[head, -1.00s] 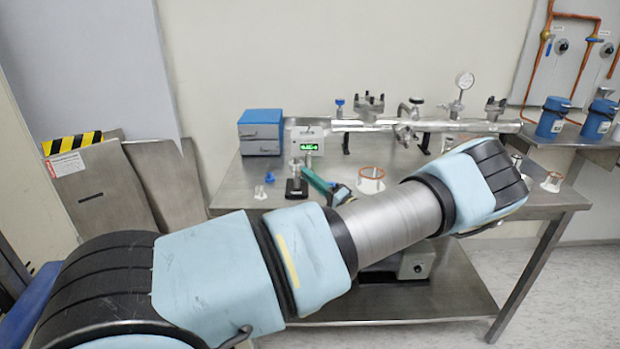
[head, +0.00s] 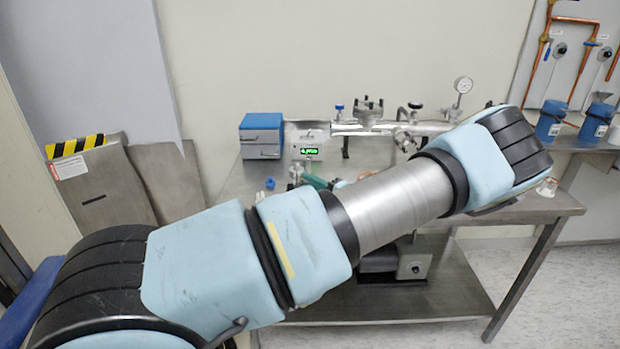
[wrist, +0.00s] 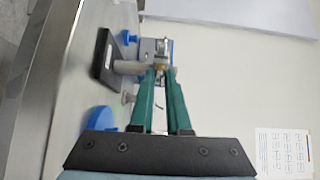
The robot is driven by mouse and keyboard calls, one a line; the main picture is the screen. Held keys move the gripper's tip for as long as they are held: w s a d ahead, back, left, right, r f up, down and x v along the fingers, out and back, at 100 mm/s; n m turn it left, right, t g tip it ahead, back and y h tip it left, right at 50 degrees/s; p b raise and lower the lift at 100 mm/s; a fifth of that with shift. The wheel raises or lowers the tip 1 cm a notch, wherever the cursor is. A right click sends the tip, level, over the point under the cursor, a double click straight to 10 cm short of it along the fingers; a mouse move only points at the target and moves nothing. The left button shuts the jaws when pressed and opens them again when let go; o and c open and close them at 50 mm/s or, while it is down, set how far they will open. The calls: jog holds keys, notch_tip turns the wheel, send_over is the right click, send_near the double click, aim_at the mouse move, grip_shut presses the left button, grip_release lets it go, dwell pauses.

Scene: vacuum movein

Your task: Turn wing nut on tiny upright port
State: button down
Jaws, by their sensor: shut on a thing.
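The tiny upright port is a short grey post (wrist: 130,68) on a black base plate (wrist: 104,55), seen sideways in the wrist view. A small metal clamp with a brass-coloured wing nut (wrist: 161,66) sits at the post's top end. My gripper (wrist: 161,72) has two green fingers that reach this clamp and are shut on the wing nut; the tips partly cover it. In the head view the green fingers of my gripper (head: 316,182) show beside the port (head: 296,172), with most of the hand hidden behind my arm.
A blue box (head: 261,135) and a unit with a green display (head: 306,146) stand behind on the steel bench (head: 545,205). Small blue parts (wrist: 95,121) lie near the port.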

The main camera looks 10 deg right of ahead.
jog(key=shift+r+m+g+h+p, duration=0.15)
jog(key=shift+m+g+h+p, duration=0.15)
jog(key=shift+m+g, duration=0.35)
jog(key=shift+r+m+g+h+p, duration=0.2)
jog(key=shift+m+g+p, duration=0.15)
jog(key=shift+m+g, duration=0.25)
jog(key=shift+f, duration=0.1)
jog(key=c, duration=0.8)
grip_release()
jog(key=shift+o, duration=0.2)
jog(key=shift+w, duration=0.1)
jog(key=b+v, duration=0.3)
jog(key=v, duration=0.8)
jog(key=shift+c, duration=0.4)
